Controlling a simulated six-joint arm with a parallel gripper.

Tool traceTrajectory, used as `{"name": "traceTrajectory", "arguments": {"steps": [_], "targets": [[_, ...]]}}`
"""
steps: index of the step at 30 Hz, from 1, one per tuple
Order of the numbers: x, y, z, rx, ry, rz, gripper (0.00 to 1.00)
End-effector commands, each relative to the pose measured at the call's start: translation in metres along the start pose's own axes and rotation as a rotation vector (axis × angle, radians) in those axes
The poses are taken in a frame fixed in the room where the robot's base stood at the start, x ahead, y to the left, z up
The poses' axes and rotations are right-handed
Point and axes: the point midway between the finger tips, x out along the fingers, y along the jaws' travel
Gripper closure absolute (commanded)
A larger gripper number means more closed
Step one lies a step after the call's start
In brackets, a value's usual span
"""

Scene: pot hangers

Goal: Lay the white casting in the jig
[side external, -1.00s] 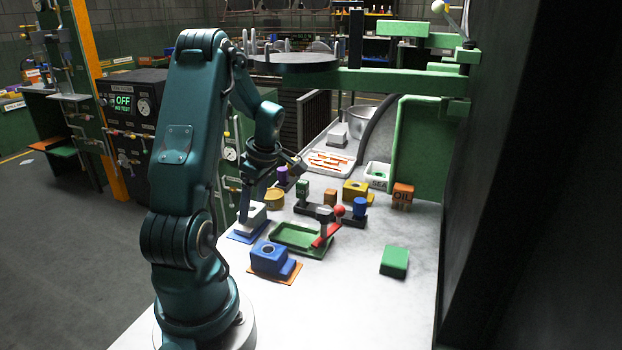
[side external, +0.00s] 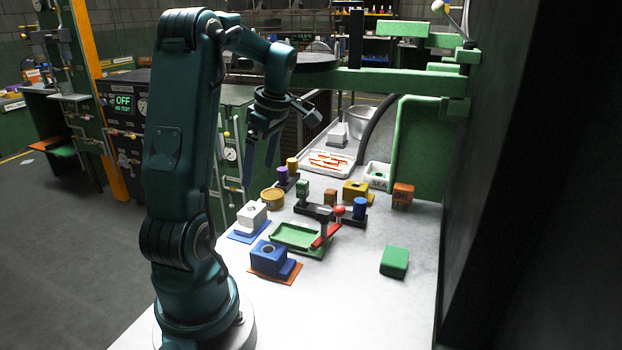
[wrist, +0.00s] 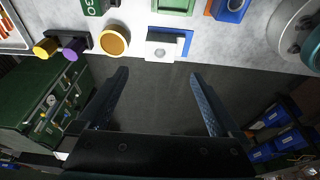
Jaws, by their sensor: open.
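The white casting (side external: 251,213), a stepped block with a round hole in its top, stands on a blue mat (side external: 236,236) at the bench's left edge. In the wrist view the casting (wrist: 160,46) lies beyond my fingertips. The green jig (side external: 291,247), a shallow rimmed tray, is just right of it, with a red-handled clamp (side external: 325,236) at its right side. No casting shows in the jig. My gripper (side external: 259,174) is open and empty, raised above and behind the casting. Its two fingers (wrist: 159,74) are wide apart in the wrist view, over the dark floor.
A blue casting (side external: 267,258) on an orange mat stands in front of the jig. A yellow round tub (side external: 272,198), purple and yellow pegs and small blocks stand behind. A green block (side external: 394,261) lies right. A green swing arm (side external: 390,82) spans the back. The front bench is clear.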

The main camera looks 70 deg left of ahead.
Motion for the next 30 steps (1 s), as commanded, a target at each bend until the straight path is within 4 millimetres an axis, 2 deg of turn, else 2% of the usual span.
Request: {"name": "traceTrajectory", "arguments": {"steps": [5,7,11,15,21,27,30], "targets": [[-0.016,-0.001,0.002,0.011,-0.002,0.004,0.00],[-0.022,-0.003,0.009,0.062,-0.006,0.022,0.00],[-0.042,-0.015,0.041,0.318,-0.028,0.106,0.00],[-0.067,-0.047,0.091,0.767,-0.045,0.260,0.00],[-0.085,-0.111,0.146,1.419,-0.022,0.511,0.00],[-0.084,-0.169,0.173,1.934,0.046,0.748,0.00],[-0.080,-0.186,0.179,2.086,0.078,0.826,0.00]]}}
